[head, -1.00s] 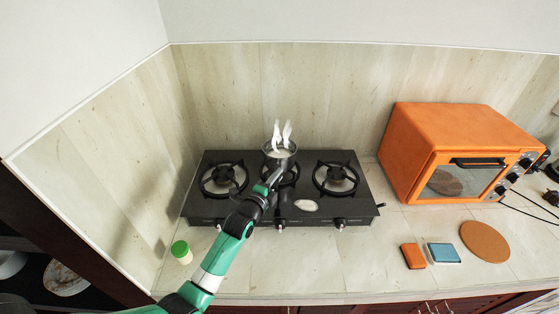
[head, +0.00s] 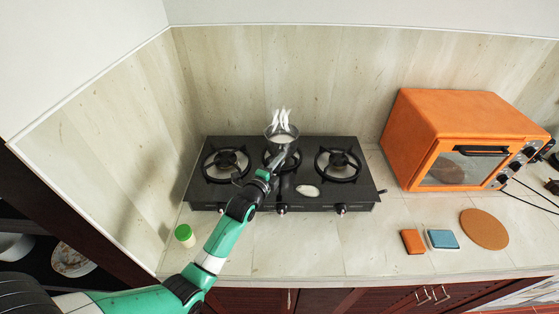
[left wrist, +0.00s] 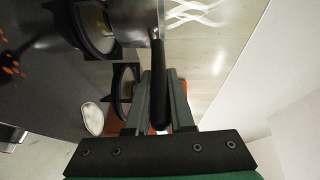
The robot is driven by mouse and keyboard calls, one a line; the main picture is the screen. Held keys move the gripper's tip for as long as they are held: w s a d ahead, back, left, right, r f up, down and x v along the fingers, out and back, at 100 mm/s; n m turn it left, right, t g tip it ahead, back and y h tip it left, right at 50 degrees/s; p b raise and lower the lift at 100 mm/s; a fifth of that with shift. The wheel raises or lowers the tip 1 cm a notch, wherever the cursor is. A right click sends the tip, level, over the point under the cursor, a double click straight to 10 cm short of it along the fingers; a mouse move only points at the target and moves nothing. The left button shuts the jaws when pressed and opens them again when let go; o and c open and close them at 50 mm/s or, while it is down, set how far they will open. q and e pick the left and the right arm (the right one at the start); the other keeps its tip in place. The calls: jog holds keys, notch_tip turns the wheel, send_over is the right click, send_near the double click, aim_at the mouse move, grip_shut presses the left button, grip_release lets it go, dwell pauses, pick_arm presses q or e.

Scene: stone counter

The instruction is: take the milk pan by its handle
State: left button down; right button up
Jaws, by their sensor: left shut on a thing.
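The milk pan (head: 282,134) is a small metal pan with pale contents and white steam, at the middle burner (head: 272,160) of the black stove. It appears to be held a little above the burner; the exact gap is hard to judge. My left gripper (head: 268,172) comes from the front and is shut on the pan's handle. In the left wrist view the black handle (left wrist: 158,75) runs between the two fingers (left wrist: 160,105), and part of the pan's metal side (left wrist: 132,18) shows at the top. My right gripper is not in view.
An orange oven (head: 455,135) stands right of the stove (head: 225,197). A green-capped jar (head: 184,235) is at the front left. An orange block (head: 412,242), a blue block (head: 443,239) and a round cork mat (head: 484,229) lie at the right. The counter before the stove is mostly clear.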

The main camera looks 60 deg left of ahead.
pick_arm(q)
jog(key=shift+r, duration=0.85)
jog(key=s+d+r+p, duration=0.1)
jog(key=r, duration=0.1)
jog(key=d+r+p, duration=0.1)
jog(key=d+r, duration=0.1)
jog(key=r, duration=0.1)
jog(key=s+d+r+p, duration=0.1)
jog(key=r, duration=0.1)
jog(key=shift+s+d+r, duration=0.2)
jog(key=shift+s+r, duration=0.1)
jog(key=shift+r, duration=0.05)
jog(key=s+d+r+p, duration=0.1)
jog(key=s+d+r, duration=0.2)
jog(key=d, duration=0.4)
jog(key=shift+s+d+r, duration=0.25)
jog(key=shift+s, duration=0.6)
